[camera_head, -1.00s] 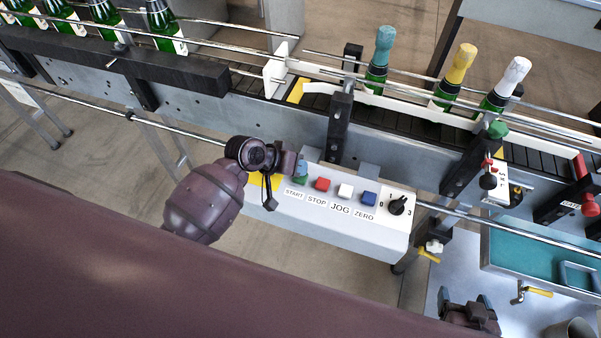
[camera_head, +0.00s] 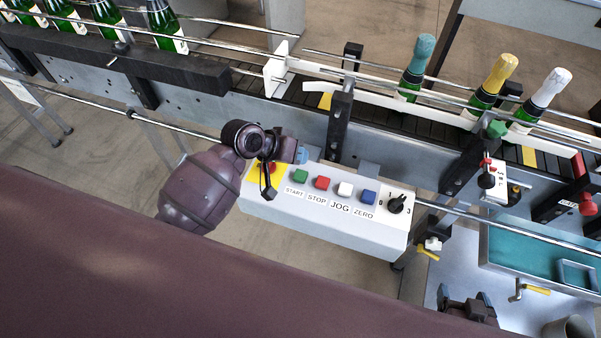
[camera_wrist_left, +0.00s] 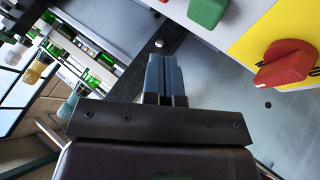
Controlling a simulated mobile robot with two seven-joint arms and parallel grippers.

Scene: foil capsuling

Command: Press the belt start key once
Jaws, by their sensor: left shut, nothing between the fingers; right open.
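The green START key (camera_head: 299,176) is the leftmost in a row of coloured keys on a white control box (camera_head: 330,226). It also shows at the top of the left wrist view (camera_wrist_left: 207,12). My left gripper (camera_head: 302,156) is shut and empty, behind and above the START key and apart from it. Its closed fingertips show in the left wrist view (camera_wrist_left: 161,62), pointing past the box's edge. My right gripper (camera_head: 466,300) is open at the lower right, near the teal tray.
Right of START are the red STOP (camera_head: 322,183), white JOG (camera_head: 345,190) and blue ZERO (camera_head: 368,198) keys and a black knob (camera_head: 398,204). A red knob on yellow (camera_head: 268,168) is at left. Capped bottles (camera_head: 415,70) stand on the conveyor (camera_head: 390,120) behind.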

